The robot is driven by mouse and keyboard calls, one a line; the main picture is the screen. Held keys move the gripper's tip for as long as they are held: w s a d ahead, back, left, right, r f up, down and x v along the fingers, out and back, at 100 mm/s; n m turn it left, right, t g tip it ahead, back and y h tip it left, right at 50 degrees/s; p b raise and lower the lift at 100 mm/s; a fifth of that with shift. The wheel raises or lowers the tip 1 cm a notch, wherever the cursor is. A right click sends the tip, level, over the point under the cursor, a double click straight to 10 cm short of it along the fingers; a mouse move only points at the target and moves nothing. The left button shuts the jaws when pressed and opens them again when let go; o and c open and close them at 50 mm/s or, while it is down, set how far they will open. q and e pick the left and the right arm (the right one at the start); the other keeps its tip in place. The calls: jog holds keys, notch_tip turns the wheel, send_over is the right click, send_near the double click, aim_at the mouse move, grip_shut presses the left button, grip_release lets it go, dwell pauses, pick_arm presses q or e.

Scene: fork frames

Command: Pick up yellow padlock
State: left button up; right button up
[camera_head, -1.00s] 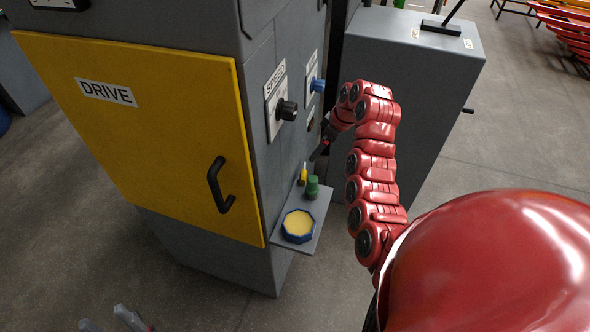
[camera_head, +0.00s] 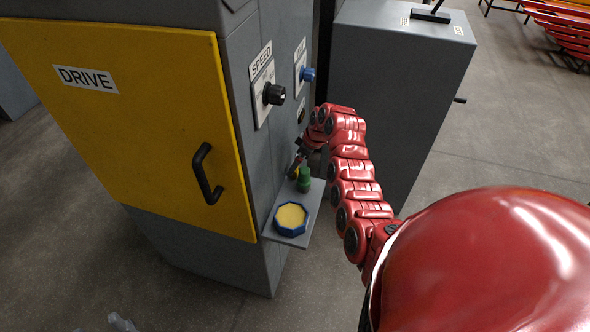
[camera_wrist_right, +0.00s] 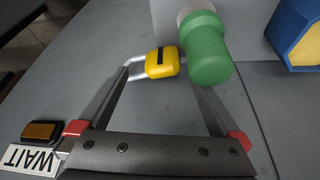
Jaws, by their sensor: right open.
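The yellow padlock (camera_wrist_right: 162,62) shows in the right wrist view, its metal shackle turned to the left. My right gripper (camera_wrist_right: 157,75) is open, with one finger on each side of the padlock; the shackle lies close to the left fingertip. I cannot tell whether they touch. In the head view my right gripper (camera_head: 297,164) is at the shelf beside the grey cabinet and largely hides the padlock. Grey tips at the bottom edge of the head view look like my left gripper (camera_head: 120,322), too cut off to read.
A green bottle-like object (camera_wrist_right: 207,50) stands right beside the padlock, in front of the right finger. A blue octagonal dish with a yellow top (camera_head: 291,218) sits at the shelf's front (camera_head: 291,240). A yellow cabinet door (camera_head: 130,130) and a black knob (camera_head: 273,94) are nearby.

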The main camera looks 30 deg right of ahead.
jog(key=shift+a+f, duration=0.2)
jog(key=shift+f, duration=0.5)
jog(key=shift+x, duration=0.95)
jog(key=shift+w+r, duration=0.1)
jog(key=shift+w, duration=0.05)
grip_shut()
